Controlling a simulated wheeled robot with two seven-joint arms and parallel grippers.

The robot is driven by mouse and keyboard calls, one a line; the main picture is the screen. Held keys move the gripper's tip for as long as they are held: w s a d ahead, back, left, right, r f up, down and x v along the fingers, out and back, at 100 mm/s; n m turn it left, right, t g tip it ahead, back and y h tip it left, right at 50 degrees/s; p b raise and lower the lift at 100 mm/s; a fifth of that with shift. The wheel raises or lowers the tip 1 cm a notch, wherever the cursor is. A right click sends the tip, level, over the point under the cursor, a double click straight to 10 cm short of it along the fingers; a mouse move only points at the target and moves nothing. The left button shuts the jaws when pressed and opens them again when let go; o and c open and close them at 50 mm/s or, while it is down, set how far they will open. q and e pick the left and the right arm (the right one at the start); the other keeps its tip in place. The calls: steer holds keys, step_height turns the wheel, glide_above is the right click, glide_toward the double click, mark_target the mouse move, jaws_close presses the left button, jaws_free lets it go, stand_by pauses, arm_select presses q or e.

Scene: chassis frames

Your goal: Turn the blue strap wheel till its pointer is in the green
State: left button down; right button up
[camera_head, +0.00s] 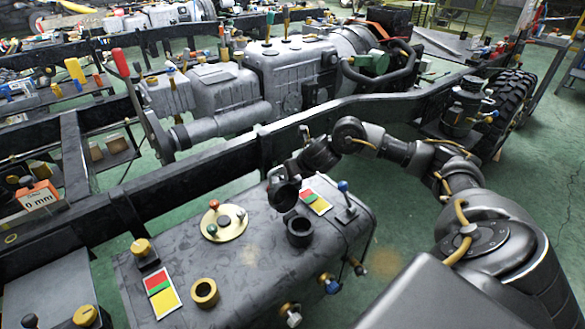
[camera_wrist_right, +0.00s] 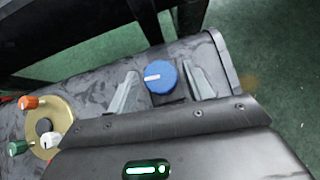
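The blue strap wheel (camera_wrist_right: 161,77) is a round knob on a dark block on the grey tank. Its white pointer line points left in the right wrist view. My right gripper (camera_wrist_right: 164,84) is open, with one finger on each side of the wheel and a visible gap to it. In the head view my right gripper (camera_head: 284,192) is over the tank and hides the wheel. A card (camera_head: 316,203) with red, green and yellow fields lies beside the gripper, partly covered. The wrist view does not show the card, so I cannot tell which colour the pointer faces. My left gripper is out of view.
The tank (camera_head: 235,272) also carries a black ring fitting (camera_head: 300,231), a brass disc with coloured knobs (camera_head: 224,222), a blue-tipped lever (camera_head: 344,190), a yellow knob (camera_head: 141,248) and a second colour card (camera_head: 161,293). The dark chassis rail (camera_head: 200,181) runs behind the tank.

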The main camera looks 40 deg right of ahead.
steer(key=shift+o, duration=0.6)
steer(key=shift+s+r, duration=0.2)
steer(key=shift+r, duration=0.05)
arm_select(q)
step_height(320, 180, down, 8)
steer(key=p, duration=0.3)
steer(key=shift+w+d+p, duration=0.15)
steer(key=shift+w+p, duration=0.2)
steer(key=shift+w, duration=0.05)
arm_select(e)
steer(key=v, duration=1)
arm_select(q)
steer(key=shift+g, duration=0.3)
arm_select(e)
steer(key=shift+a+r, duration=0.1)
